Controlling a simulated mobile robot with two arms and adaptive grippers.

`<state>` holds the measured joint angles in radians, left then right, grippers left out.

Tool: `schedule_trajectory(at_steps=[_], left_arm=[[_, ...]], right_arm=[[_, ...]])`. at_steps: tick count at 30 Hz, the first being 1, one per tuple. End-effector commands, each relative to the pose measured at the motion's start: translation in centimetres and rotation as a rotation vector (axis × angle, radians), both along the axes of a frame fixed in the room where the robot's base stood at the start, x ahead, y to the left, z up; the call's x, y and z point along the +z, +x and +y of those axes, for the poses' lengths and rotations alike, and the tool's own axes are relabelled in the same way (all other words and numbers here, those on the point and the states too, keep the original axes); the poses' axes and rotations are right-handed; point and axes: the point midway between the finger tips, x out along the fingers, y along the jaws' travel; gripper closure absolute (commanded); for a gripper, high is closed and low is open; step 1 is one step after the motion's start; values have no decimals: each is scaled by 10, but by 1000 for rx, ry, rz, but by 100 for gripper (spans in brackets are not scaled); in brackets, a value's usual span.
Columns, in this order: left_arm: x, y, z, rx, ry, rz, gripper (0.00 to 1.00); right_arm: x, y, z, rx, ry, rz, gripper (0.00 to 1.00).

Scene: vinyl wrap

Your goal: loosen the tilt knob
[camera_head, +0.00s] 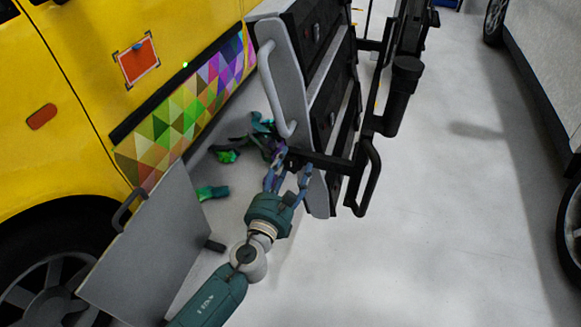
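My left gripper (293,167) reaches up from the bottom left, beside the grey panel of the dark cart (325,120). Its two fingers are apart, near the left end of a black horizontal bar (328,161) on the cart. A small dark part, possibly the tilt knob, shows at that bar end between the fingertips. It is too small and partly covered, so I cannot tell whether the fingers touch it.
A yellow van (75,110) with a coloured triangle wrap (190,110) stands at the left. A grey panel with a handle (150,255) leans near its wheel. Crumpled green and purple scraps (228,155) lie on the floor. A white vehicle (545,60) stands right; the floor between is clear.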

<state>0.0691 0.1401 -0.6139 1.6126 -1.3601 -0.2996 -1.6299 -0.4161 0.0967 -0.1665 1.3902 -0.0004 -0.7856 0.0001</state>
Motion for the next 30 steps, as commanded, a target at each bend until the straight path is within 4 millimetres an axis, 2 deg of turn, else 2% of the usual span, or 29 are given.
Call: schedule_trajectory(at_steps=[1,5,6,17,21,30], left_arm=[[0,0,0,0,0,0,57],[0,0,0,0,0,-1,83],[0,0,0,0,0,-1,85],[2,0,-1,-2,-54,13,85],[2,0,0,-2,-129,37,85],[2,1,1,-3,-379,116,85]], right_arm=[[0,0,0,0,0,0,66],[0,0,0,0,0,0,66],[0,0,0,0,0,0,66],[2,3,1,0,1,-3,66],[7,8,2,-1,2,-9,66],[31,24,4,-4,4,-25,66]])
